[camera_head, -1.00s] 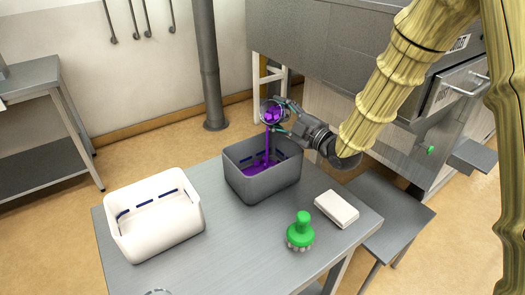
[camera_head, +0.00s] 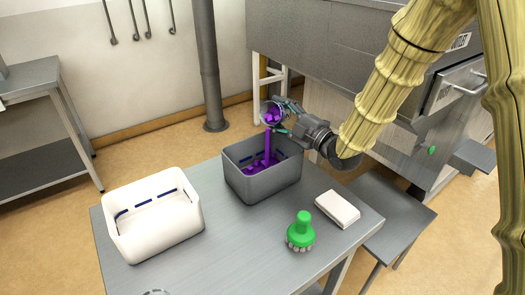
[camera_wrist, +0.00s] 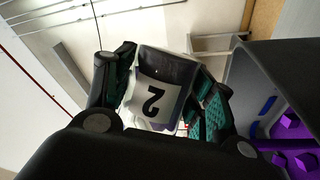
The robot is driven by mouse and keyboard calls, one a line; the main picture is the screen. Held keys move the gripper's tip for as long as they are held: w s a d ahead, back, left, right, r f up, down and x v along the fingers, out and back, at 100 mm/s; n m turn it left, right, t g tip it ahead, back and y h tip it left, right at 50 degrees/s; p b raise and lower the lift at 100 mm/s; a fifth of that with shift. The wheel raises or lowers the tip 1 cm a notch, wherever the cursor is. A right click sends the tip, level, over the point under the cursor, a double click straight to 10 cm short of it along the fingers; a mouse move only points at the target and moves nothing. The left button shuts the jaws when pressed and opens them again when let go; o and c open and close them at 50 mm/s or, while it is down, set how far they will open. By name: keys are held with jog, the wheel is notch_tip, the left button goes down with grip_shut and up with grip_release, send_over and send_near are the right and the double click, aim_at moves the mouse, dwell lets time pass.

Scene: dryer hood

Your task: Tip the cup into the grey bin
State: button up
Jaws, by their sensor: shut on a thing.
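My gripper (camera_head: 283,116) is shut on the cup (camera_head: 269,121), above the back of the grey bin (camera_head: 262,186). The cup is tipped, with its mouth towards the head camera, and purple stuff shows in it. A purple stream (camera_head: 267,145) runs from the cup down into the bin, where purple pieces (camera_head: 259,166) lie. In the wrist view the cup (camera_wrist: 160,85) sits between the fingers and bears a label with a "2". The grey bin (camera_wrist: 252,85) shows at the right there, with purple lumps (camera_wrist: 290,130) inside.
A white bin (camera_head: 160,236) stands left on the steel table (camera_head: 232,262). A green-handled brush (camera_head: 302,232) and a white block (camera_head: 337,208) lie right of the grey bin. A grey pole (camera_head: 209,70) stands behind the table.

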aim_at(274, 112)
jog(key=shift+f+n+b, duration=0.2)
jog(key=shift+n+b, duration=0.3)
jog(key=shift+s+a+r+n+y+b, duration=0.2)
jog(key=shift+s+r+n+b, duration=0.1)
jog(key=shift+n+b, duration=0.3)
jog(key=shift+s+a+r+n+y+b, duration=0.2)
jog(key=shift+s+n+b, duration=0.15)
jog(key=shift+b, duration=0.45)
jog(key=shift+s+a+f+n+y+b, duration=0.15)
jog(key=shift+f+n+y+b, duration=0.2)
jog(key=shift+n+b, duration=1.15)
jog(key=shift+s+a+r+n+g+y+b, duration=0.25)
jog(key=shift+n+b, duration=0.45)
jog(key=shift+b, duration=0.9)
jog(key=shift+s+r+n+g+y+b, duration=0.25)
jog(key=shift+n+b, duration=0.4)
jog(key=shift+b, duration=0.95)
jog(key=shift+w+d+r+m+t+p, duration=0.1)
jog(key=shift+w+r+m+t+p, duration=0.2)
jog(key=shift+p, duration=0.75)
jog(key=m+p, duration=0.2)
jog(key=p, duration=0.1)
jog(key=f+m+h+p, duration=0.1)
jog(key=shift+w+d+p, duration=0.2)
jog(key=shift+w+p, duration=0.05)
jog(key=shift+p, duration=0.05)
jog(key=shift+f+m, duration=0.25)
jog(key=shift+m, duration=0.05)
jog(key=shift+r+h, duration=0.1)
jog(key=shift+h, duration=0.15)
